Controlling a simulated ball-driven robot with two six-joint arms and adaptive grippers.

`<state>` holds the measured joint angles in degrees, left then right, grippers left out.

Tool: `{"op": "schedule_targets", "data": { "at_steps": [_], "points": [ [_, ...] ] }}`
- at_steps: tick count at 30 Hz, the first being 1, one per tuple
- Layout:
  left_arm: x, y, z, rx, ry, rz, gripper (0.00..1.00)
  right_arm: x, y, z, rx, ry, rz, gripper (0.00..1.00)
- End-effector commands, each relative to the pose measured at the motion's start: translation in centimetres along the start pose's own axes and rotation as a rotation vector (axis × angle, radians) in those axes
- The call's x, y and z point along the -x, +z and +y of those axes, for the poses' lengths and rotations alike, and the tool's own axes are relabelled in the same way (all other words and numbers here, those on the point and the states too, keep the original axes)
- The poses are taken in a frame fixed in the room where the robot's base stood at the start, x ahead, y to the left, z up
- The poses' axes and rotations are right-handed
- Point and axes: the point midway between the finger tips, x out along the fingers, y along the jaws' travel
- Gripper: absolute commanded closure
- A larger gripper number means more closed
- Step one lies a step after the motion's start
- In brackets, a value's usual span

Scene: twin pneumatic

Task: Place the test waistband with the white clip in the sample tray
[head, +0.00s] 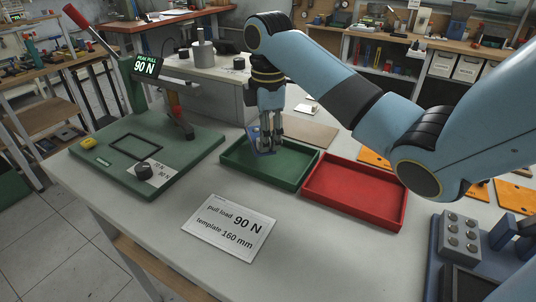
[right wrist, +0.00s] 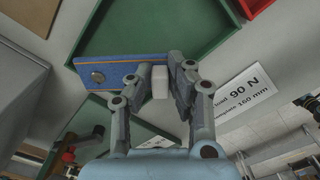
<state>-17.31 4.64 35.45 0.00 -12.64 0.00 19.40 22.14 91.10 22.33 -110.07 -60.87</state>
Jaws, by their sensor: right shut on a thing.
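The test waistband is a blue strip with a tan edge and a round grey button (right wrist: 98,77) in the right wrist view. A white clip (right wrist: 160,82) shows between my right fingers, by the strip's right end. My right gripper (head: 268,147) is shut on the waistband (head: 256,137) over the back part of the green tray (head: 297,186). Whether the strip touches the tray floor cannot be told. A red tray (head: 352,214) stands right beside the green one. No label tells which is the sample tray. My left gripper is not in view.
A green pull-test stand (head: 175,180) with a red-handled lever stands at left, its display reading 90 N. A card (head: 229,228) reading 90 N, template 160 mm lies in front. Orange plates (head: 515,196) and a grey block (head: 460,232) are at right.

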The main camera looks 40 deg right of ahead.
Motion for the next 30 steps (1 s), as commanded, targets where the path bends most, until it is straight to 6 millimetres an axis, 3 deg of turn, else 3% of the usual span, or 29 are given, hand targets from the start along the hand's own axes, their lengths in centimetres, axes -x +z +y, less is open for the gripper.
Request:
{"op": "schedule_targets", "data": {
  "at_steps": [9,20,21,24,26,30],
  "points": [
    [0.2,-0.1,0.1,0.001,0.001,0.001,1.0,-3.9,0.0,0.1,0.001,-0.001,0.0,1.0],
    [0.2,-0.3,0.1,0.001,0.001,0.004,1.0,-4.3,0.0,0.1,0.001,-0.001,-0.001,1.0],
    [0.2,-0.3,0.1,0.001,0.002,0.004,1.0,-4.4,0.0,0.1,0.001,-0.001,-0.002,0.81],
    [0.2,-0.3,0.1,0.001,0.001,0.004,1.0,-4.4,0.0,0.1,0.001,-0.001,-0.001,0.68],
    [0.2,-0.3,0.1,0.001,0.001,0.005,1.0,-4.4,0.0,0.1,0.001,-0.001,-0.001,0.6],
    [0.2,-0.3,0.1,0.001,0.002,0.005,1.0,-4.3,0.0,0.1,0.001,0.0,-0.001,0.59]
  ]
}}
